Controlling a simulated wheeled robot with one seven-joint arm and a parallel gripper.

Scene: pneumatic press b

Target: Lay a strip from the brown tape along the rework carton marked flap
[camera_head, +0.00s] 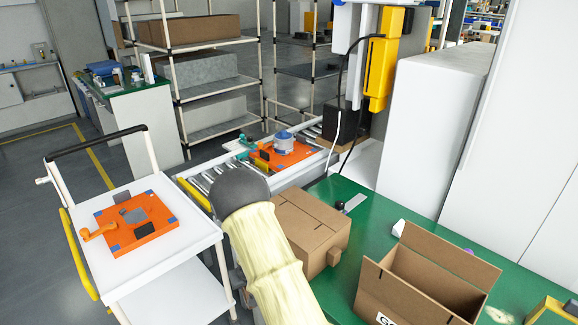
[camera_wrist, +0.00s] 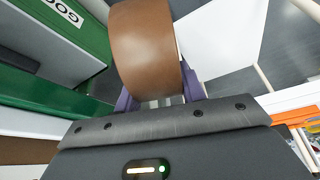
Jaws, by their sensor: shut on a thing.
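A brown tape roll (camera_wrist: 145,50) fills the top middle of the wrist view. My gripper (camera_wrist: 160,95) is shut on it, with a purple finger on each side. In the head view my sleeved arm rises from the bottom and my gripper is hidden. A brown carton (camera_head: 303,222) with its top closed stands on the green bench, just right of my arm. A small brown block shows at its right side; I cannot tell what it is.
An open carton (camera_head: 432,272) with a label starting "G" stands on the green bench (camera_head: 378,225) at the right. A white cart (camera_head: 175,270) with an orange fixture (camera_head: 137,222) stands at the left. A roller conveyor (camera_head: 205,178) with another orange fixture lies behind my arm.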

